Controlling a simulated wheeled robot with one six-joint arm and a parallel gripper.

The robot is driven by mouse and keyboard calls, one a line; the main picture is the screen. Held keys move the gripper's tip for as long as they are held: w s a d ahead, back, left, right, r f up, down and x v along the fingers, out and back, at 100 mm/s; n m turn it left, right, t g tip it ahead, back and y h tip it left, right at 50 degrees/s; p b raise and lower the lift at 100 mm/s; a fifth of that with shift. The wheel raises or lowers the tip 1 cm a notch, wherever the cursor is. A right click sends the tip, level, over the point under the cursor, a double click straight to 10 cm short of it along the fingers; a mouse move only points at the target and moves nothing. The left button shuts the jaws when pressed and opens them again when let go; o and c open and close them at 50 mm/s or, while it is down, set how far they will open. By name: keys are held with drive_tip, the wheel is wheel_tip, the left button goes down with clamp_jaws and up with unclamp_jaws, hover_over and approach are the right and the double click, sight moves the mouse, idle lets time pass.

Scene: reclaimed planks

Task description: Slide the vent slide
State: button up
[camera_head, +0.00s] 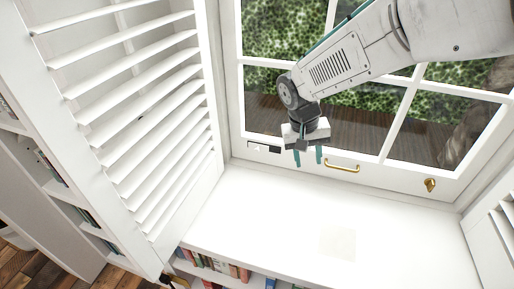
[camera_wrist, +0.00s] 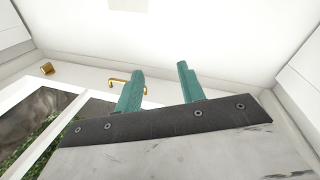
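The vent slide (camera_head: 264,147) looks like a small dark slot with a white piece in it, on the bottom rail of the white window frame, left of the brass handle. My gripper (camera_head: 308,158) hangs in front of that rail, to the right of the slot and left of the handle, apart from the slot in the picture. Its two teal fingers are spread with nothing between them. In the wrist view the fingers (camera_wrist: 160,70) also stand apart and empty over the white sill. The vent slide cannot be made out in the wrist view.
A brass handle (camera_head: 342,166) and a brass latch (camera_head: 430,185) sit on the window's bottom rail. A white louvred shutter (camera_head: 150,110) stands open at left, another at the right edge. The white sill (camera_head: 290,215) is clear. Books fill shelves (camera_head: 215,266) below it.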

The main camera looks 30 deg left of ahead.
drive_tip(key=w+a+f+t+y, duration=0.1)
drive_tip(key=a+f, duration=0.3)
drive_tip(key=a, duration=0.3)
drive_tip(key=w+a+f+t, duration=0.1)
drive_tip(key=a+f, duration=0.3)
drive_tip(key=a, duration=0.3)
drive_tip(key=m+t+y, duration=0.1)
drive_tip(key=m+y, duration=0.1)
drive_tip(key=m, duration=0.2)
approach(256, 149)
drive_tip(key=f, duration=0.1)
drive_tip(key=x, duration=0.7)
drive_tip(key=shift+w+f, duration=0.2)
drive_tip(key=shift+w, duration=0.05)
clamp_jaws()
